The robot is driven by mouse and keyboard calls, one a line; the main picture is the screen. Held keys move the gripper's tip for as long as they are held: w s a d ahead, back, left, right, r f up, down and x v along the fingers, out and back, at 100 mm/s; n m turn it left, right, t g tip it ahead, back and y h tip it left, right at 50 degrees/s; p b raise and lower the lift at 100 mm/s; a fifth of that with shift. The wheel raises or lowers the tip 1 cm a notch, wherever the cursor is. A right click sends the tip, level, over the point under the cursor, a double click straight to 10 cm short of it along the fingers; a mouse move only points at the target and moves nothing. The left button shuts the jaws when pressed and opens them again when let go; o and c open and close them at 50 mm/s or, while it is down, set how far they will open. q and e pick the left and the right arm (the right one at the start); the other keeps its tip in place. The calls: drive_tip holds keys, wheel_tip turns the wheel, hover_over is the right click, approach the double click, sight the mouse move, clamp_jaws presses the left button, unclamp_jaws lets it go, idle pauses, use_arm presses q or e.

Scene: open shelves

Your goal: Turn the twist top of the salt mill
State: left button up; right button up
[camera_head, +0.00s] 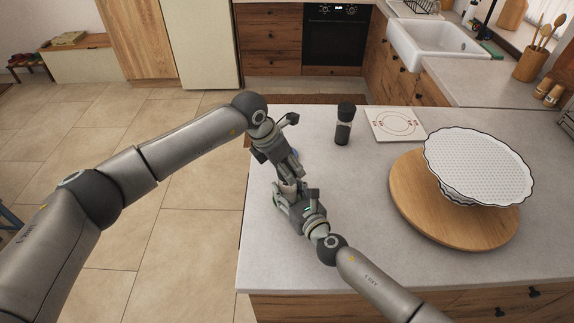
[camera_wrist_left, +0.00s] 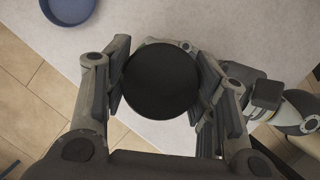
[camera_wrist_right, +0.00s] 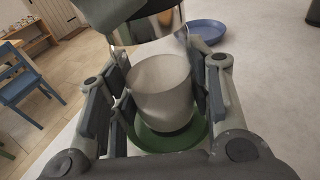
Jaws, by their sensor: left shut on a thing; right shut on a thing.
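The salt mill stands between my two grippers, mostly hidden in the head view, where a pale bit of its body (camera_head: 287,187) shows. In the left wrist view its round black top (camera_wrist_left: 162,82) fills the space between the pads of my left gripper (camera_head: 291,176), which is shut on it from above. In the right wrist view its pale body (camera_wrist_right: 160,85) with a shiny metal collar (camera_wrist_right: 155,35) sits upright between the fingers of my right gripper (camera_head: 291,196), which is shut on the body lower down. A green dish (camera_wrist_right: 165,138) shows under or behind the mill's foot; contact is unclear.
A dark mill (camera_head: 343,124) stands behind on the counter, near a white board (camera_head: 394,137). A small blue dish (camera_wrist_right: 208,31) lies beyond my grippers. A round wooden board (camera_head: 430,225) with a white patterned stand (camera_head: 478,165) is at right. The counter's left edge is close.

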use_arm(q)
drive_tip(key=m+g, duration=0.1)
drive_tip(key=m, duration=0.2)
drive_tip(key=m+g+h, duration=0.1)
drive_tip(key=m, duration=0.2)
drive_tip(key=m+g, duration=0.1)
drive_tip(key=m, duration=0.2)
drive_tip(key=m+g, duration=0.1)
drive_tip(key=m, duration=0.2)
drive_tip(key=shift+m+g, duration=0.4)
idle(0.3)
drive_tip(key=o, duration=1.1)
drive_tip(key=v, duration=1.2)
drive_tip(key=shift+d+r, duration=0.15)
drive_tip(key=shift+d, duration=0.05)
